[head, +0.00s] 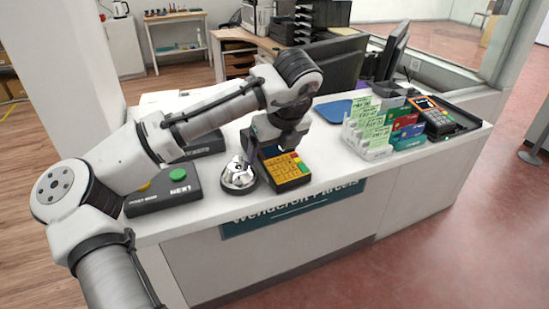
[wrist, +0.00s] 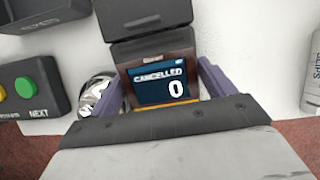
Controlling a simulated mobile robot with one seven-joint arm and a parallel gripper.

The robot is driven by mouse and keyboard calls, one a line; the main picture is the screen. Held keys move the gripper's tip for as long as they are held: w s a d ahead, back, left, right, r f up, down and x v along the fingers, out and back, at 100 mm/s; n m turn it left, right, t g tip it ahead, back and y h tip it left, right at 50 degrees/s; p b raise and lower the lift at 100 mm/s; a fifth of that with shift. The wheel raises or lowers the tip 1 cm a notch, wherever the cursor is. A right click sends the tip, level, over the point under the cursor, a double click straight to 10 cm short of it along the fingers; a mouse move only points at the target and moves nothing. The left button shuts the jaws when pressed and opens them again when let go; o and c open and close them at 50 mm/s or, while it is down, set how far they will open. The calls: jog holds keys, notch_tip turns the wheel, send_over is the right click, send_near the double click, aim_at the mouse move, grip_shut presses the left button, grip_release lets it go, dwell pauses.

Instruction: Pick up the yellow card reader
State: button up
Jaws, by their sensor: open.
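The yellow card reader (head: 287,172) lies on the white counter near its front edge, with yellow keys and a dark body. In the wrist view its screen (wrist: 160,86) reads "CANCELLED 0". My gripper (head: 272,146) is over the far, screen end of the reader. In the wrist view the two purple fingers of my gripper (wrist: 162,88) are open, one on each side of the screen. I cannot tell whether they touch it. My gripper's body hides the keypad in the wrist view.
A silver bell (head: 238,176) stands close to the reader's left side. Left of it is a dark NEXT button box (head: 166,194). A card rack (head: 372,136) and an orange-edged card reader (head: 434,114) stand to the right. Counter between reader and rack is clear.

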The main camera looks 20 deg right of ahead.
jog(key=shift+w+f, duration=0.15)
jog(key=shift+f, duration=0.15)
jog(key=shift+c, duration=0.4)
jog(key=c, duration=0.7)
jog(key=shift+c, duration=0.4)
jog(key=shift+r, duration=0.2)
